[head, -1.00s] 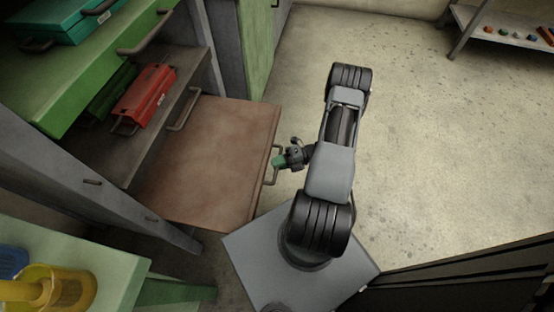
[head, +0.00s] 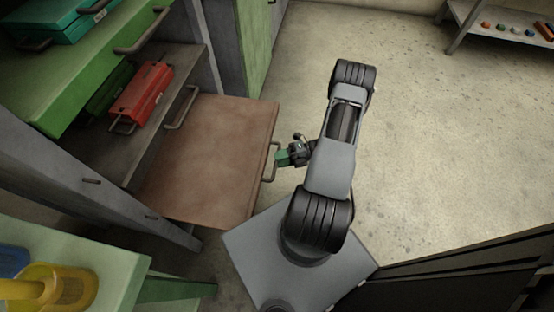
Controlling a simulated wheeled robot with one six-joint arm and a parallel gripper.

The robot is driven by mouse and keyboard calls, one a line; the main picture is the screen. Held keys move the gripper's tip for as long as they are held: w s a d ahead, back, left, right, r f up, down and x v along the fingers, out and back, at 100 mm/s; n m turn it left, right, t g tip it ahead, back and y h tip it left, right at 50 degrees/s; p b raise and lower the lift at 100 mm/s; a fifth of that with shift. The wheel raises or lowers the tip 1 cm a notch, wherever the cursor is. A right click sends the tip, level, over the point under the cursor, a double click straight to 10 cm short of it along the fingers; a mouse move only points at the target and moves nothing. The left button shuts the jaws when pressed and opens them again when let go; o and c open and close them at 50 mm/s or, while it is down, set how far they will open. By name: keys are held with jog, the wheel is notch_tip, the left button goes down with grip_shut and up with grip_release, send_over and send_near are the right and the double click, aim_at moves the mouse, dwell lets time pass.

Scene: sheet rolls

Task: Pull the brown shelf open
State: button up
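The brown shelf (head: 215,150) is pulled well out of the grey rack, a flat board standing out to the right over the floor. Its handle (head: 270,161) is a thin bar along its right edge. Whether the fingers are open or shut cannot be made out from above.
A grey shelf (head: 160,128) with a red toolbox (head: 141,97) and a green shelf (head: 75,75) lie above the brown one. A green table (head: 110,268) with a yellow container (head: 62,288) is at lower left. Floor (head: 430,150) to the right is clear.

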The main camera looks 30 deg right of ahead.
jog(key=p+v, duration=0.1)
jog(key=v, duration=1.1)
jog(key=shift+r+p, duration=0.1)
jog(key=shift+p, duration=0.2)
jog(key=w+a+r+n+g+h+p, duration=0.2)
jog(key=a+r+n+p, duration=0.15)
jog(key=r+n, duration=0.45)
jog(key=w+a+r+n+g+h+p, duration=0.25)
jog(key=r+n+p, duration=0.2)
jog(key=r, duration=0.65)
jog(key=w+a+r+n+g+h+p, duration=0.1)
jog(key=a+r+n+g+h+p, duration=0.3)
jog(key=r, duration=0.6)
jog(key=s+a+r+n+t+h+p, duration=0.2)
jog(key=a+r+n+p, duration=0.2)
jog(key=r+n, duration=0.4)
jog(key=s+a+r+n+t+h+p, duration=0.1)
jog(key=a+r+n+p, duration=0.3)
jog(key=r, duration=0.7)
jog(key=s+a+r+n+t+h+p, duration=0.2)
jog(key=r+n+p, duration=0.4)
jog(key=r+n, duration=0.3)
jog(key=a+n+t+h, duration=0.1)
jog(key=n, duration=0.2)
jog(key=shift+s+a+r+t+p, duration=0.3)
jog(key=shift+a+t+p, duration=0.05)
jog(key=shift+a+p, duration=0.05)
jog(key=shift+n, duration=0.25)
